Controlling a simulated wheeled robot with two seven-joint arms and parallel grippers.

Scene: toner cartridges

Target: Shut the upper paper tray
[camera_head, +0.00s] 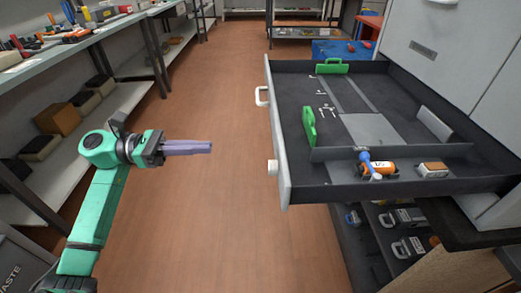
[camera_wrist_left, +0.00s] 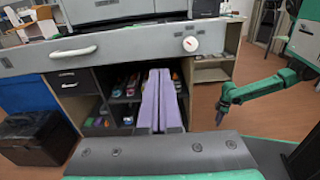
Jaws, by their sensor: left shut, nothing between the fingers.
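The large pulled-out paper tray (camera_head: 283,150) fills the right of the head view, dark inside with a pale grey front, a white handle (camera_head: 261,97) and a round white knob (camera_head: 272,167). My left gripper (camera_head: 210,147) is shut and empty, its purple fingers pointing right towards the tray front with a clear gap between. In the left wrist view the tray front (camera_wrist_left: 130,52) spans the top, above and beyond the purple fingertips (camera_wrist_left: 159,72). A green arm, which looks like my right one, shows there with its dark gripper (camera_wrist_left: 223,108); its jaws are too small to read.
Green guides (camera_head: 309,127), an orange-and-blue item (camera_head: 377,168) and a small block (camera_head: 432,169) lie in the tray. A lower shelf (camera_head: 360,245) holds several cartridges. Cluttered shelving (camera_head: 60,50) lines the left. The floor (camera_head: 225,90) between is clear.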

